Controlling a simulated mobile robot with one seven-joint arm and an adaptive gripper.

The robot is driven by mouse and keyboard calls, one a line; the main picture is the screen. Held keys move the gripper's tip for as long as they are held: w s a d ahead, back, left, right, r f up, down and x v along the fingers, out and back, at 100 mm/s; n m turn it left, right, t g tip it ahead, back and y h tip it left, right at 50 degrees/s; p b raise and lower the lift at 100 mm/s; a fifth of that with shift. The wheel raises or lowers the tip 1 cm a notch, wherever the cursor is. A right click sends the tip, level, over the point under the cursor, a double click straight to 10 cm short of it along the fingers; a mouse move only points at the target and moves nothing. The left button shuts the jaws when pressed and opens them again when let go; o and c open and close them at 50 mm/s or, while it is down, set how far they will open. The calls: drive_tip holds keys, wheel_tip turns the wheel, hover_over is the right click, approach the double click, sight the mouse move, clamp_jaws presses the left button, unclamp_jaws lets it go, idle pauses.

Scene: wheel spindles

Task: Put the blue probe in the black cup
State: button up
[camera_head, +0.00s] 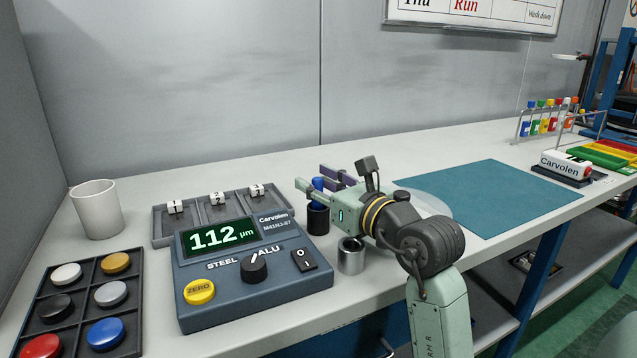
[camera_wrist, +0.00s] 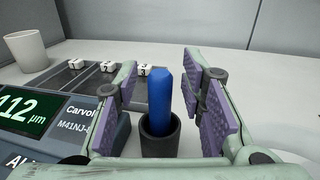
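The blue probe (camera_wrist: 159,98) stands upright in the black cup (camera_wrist: 160,138), its lower end hidden inside the cup. In the head view the top of the blue probe (camera_head: 318,184) shows above the black cup (camera_head: 317,219), which stands to the right of the gauge. My gripper (camera_wrist: 165,95) is open, with its purple finger pads on either side of the probe and gaps between the pads and the probe. In the head view my gripper (camera_head: 312,188) reaches in from the right at the height of the probe.
A steel cup (camera_head: 351,257) stands close in front of my gripper. The gauge (camera_head: 250,265) reads 112 µm, with a numbered tray (camera_head: 233,213) behind it. A white cup (camera_head: 97,210) and a tray of coloured discs (camera_head: 127,318) are at left. A teal mat (camera_head: 490,197) lies clear at right.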

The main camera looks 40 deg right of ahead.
drive_tip(key=s+b, duration=0.3)
drive_tip(key=s, duration=0.9)
drive_tip(key=shift+a, duration=0.25)
drive_tip(key=shift+s, duration=0.1)
